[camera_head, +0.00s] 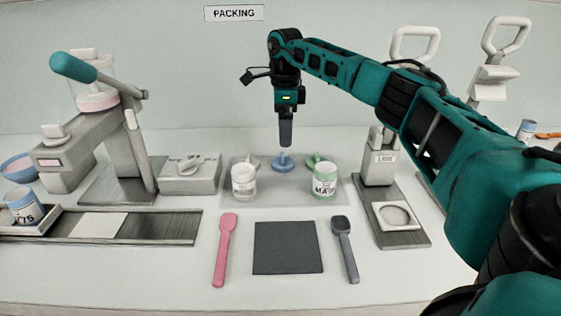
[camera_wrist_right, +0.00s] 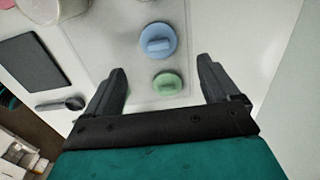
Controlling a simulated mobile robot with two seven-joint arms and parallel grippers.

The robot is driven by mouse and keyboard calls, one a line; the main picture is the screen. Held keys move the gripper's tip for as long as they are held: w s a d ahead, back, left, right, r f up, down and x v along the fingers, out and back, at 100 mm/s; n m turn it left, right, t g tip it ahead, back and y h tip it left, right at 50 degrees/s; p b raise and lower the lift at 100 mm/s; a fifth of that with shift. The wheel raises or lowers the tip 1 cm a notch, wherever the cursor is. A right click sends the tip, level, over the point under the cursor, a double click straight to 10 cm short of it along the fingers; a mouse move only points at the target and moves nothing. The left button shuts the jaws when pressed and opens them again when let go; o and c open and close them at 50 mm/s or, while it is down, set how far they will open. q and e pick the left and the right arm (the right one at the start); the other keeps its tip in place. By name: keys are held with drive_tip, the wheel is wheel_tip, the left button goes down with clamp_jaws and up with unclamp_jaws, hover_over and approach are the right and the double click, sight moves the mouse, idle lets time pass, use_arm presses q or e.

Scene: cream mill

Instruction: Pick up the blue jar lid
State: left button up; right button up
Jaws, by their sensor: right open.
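The blue jar lid (camera_head: 283,164) lies flat with its knob up on a pale mat (camera_head: 262,200), behind the jars. In the right wrist view the blue lid (camera_wrist_right: 158,41) lies beyond the fingertips, between their lines. My right gripper (camera_head: 286,143) points down above the blue lid in the head view. It is open and empty in the right wrist view (camera_wrist_right: 162,72). A green lid (camera_wrist_right: 167,84) shows below, between the open fingers in that view. My left gripper is in neither view.
A grey box (camera_head: 190,175) is to the left, a press stand (camera_head: 379,165) to the right. A pink spatula (camera_head: 225,250), dark square (camera_head: 288,248) and grey spatula (camera_head: 345,250) lie nearer.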

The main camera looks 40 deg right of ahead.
sight(283, 155)
drive_tip(key=f, duration=0.8)
drive_tip(key=shift+w+a+f, duration=0.1)
drive_tip(key=shift+a+f, duration=0.05)
drive_tip(key=shift+a, duration=0.1)
drive_tip(key=c, duration=1)
